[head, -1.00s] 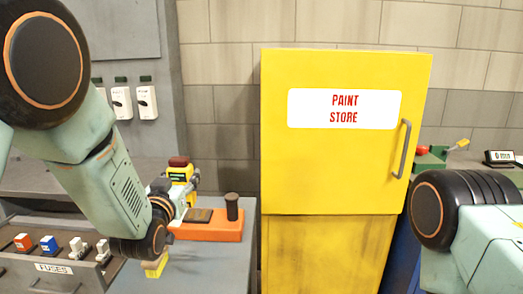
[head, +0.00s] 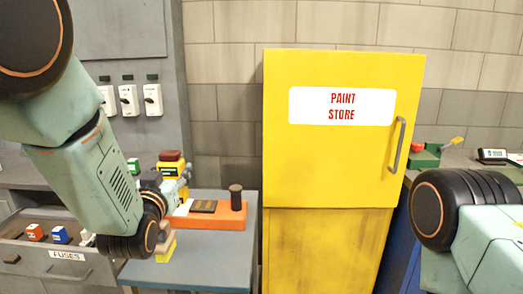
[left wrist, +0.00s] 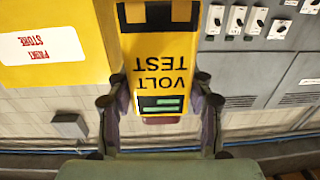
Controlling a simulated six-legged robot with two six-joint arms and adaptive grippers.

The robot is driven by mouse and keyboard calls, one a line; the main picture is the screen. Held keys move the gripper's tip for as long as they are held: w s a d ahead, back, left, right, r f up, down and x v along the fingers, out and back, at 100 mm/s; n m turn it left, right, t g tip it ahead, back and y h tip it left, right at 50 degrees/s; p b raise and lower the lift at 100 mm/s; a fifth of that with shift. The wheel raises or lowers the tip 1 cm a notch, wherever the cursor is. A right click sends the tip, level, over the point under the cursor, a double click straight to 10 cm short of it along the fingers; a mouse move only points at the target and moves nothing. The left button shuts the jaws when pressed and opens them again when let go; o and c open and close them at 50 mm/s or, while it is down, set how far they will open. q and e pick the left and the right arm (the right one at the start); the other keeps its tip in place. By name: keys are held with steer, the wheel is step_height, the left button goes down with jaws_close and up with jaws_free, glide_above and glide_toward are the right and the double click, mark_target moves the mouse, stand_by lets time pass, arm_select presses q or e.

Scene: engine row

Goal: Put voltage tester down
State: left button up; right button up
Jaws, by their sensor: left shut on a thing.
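The voltage tester (head: 171,167) is a yellow block with a red end and a small green display. My left gripper (head: 180,188) is shut on it and holds it above the grey-blue bench (head: 195,274). In the left wrist view the tester (left wrist: 160,48) sits between the two dark fingers, its "VOLT TEST" lettering upside down. The left gripper (left wrist: 160,102) grips its sides. In the head view the wrist partly hides the gripper. My right gripper is not in view; only part of that arm shows at the right.
An open fuse drawer (head: 68,255) is at the left. The yellow paint store cabinet (head: 340,165) stands right of the bench.

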arm_select(q)
steer(key=s+d+f+b, duration=0.2)
steer(key=s+f+b, duration=0.1)
steer(key=s+f, duration=1.4)
step_height(320, 180, down, 4)
steer(key=shift+d+r, duration=0.25)
steer(key=shift+s+a, duration=0.1)
steer(key=shift+a, duration=0.1)
